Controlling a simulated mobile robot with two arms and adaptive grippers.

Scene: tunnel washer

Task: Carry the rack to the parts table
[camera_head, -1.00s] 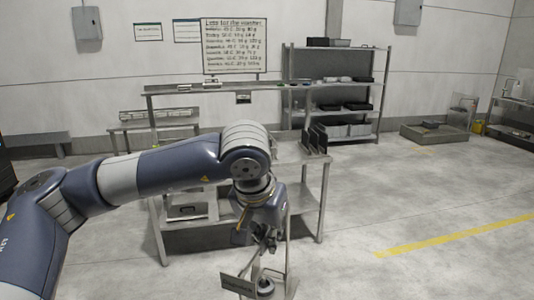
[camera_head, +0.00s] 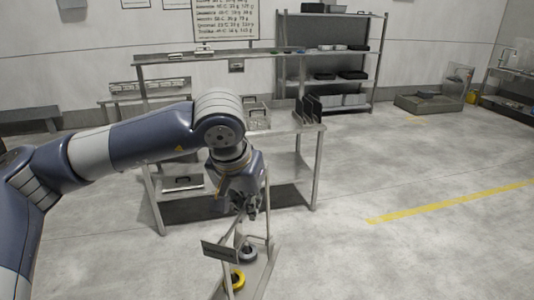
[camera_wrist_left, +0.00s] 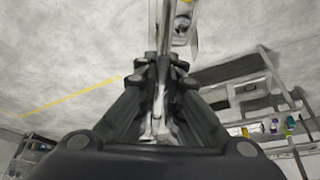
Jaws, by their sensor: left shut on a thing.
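My left gripper (camera_head: 251,212) reaches down from the left arm and is shut on the rack's upper bar. The rack (camera_head: 262,275) is a light metal frame with a flat base, thin posts and a dark plate at its front. It carries a yellow ring (camera_head: 237,280) and a grey ring (camera_head: 248,253). In the left wrist view the closed fingers (camera_wrist_left: 162,82) meet on the rack's bar, with the rack (camera_wrist_left: 193,40) beyond them. A metal table (camera_head: 312,130) with a lower shelf stands behind the rack. My right gripper is out of view.
Dark upright plates (camera_head: 308,107) stand on the table's right end, and a case (camera_head: 183,183) lies on its lower shelf. A shelf unit (camera_head: 381,60) with trays stands at the back wall. The floor (camera_head: 430,240) to the right is open, crossed by a yellow line (camera_head: 450,203).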

